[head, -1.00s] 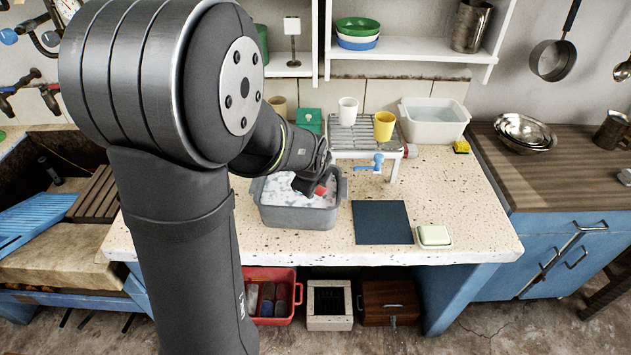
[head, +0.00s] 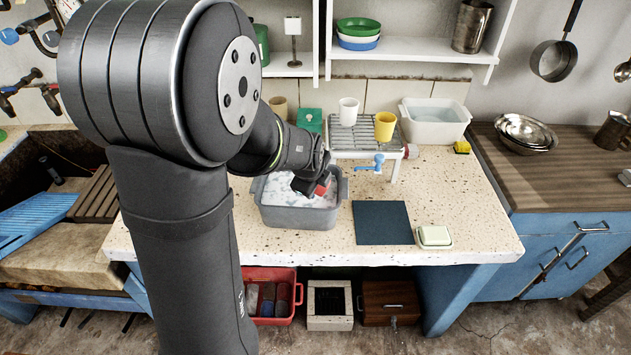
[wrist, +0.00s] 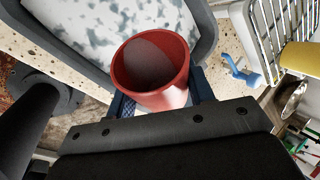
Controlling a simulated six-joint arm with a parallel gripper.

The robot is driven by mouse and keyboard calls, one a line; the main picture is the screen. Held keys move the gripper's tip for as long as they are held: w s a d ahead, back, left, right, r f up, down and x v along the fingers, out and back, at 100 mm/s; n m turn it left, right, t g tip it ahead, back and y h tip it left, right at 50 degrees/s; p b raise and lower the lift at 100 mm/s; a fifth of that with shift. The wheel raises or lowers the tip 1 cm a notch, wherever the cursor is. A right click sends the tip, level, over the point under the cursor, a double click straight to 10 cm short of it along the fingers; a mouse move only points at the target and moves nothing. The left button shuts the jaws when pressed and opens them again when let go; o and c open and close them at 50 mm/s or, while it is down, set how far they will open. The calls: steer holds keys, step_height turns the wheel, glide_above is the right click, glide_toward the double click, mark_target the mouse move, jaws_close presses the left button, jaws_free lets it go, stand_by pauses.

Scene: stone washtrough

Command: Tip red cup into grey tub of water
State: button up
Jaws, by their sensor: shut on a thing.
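The grey tub (head: 300,217) stands on the speckled counter, holding water with white foam-like patches; its rim and water also fill the upper left of the wrist view (wrist: 205,35). My gripper (head: 312,185) is over the tub's right part. It is shut on the red cup (head: 323,187). In the wrist view the red cup (wrist: 165,90) sits between the fingers with its mouth towards the camera, and its inside looks dark reddish. The cup is tilted in the head view, mostly hidden by my gripper. I cannot tell whether anything is in it.
A wire rack (head: 355,138) behind the tub holds a white cup (head: 348,110) and a yellow cup (head: 385,126); a blue tap (head: 377,162) sticks out below. A dark mat (head: 382,222) and soap dish (head: 434,237) lie to the right. A white basin (head: 435,120) stands behind.

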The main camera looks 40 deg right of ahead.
steer(key=shift+w+f+g+h, duration=0.1)
steer(key=shift+g+h, duration=0.3)
steer(key=shift+g, duration=0.3)
steer(key=shift+s+d+r+m+t+y, duration=0.15)
steer(key=shift+t+y, duration=0.3)
steer(key=shift+t, duration=0.35)
steer(key=shift+s+r+m+t+y, duration=0.15)
steer(key=shift+t+y, duration=0.3)
steer(key=shift+t, duration=0.35)
steer(key=shift+f+t, duration=0.1)
steer(key=shift+t, duration=0.3)
steer(key=shift+s+d+m+t+y, duration=0.15)
steer(key=shift+s+m+t+y, duration=0.2)
steer(key=shift+t+y, duration=0.35)
steer(key=shift+w+m+t, duration=0.1)
steer(key=shift+m+t, duration=0.15)
steer(key=shift+t, duration=0.35)
steer(key=shift+f+m+t+y, duration=0.1)
steer(key=shift+m+t+y, duration=0.3)
steer(key=shift+t, duration=0.5)
steer(key=shift+f+m+t+y, duration=0.15)
steer(key=shift+m+t+y, duration=0.45)
steer(key=shift+t, duration=1.2)
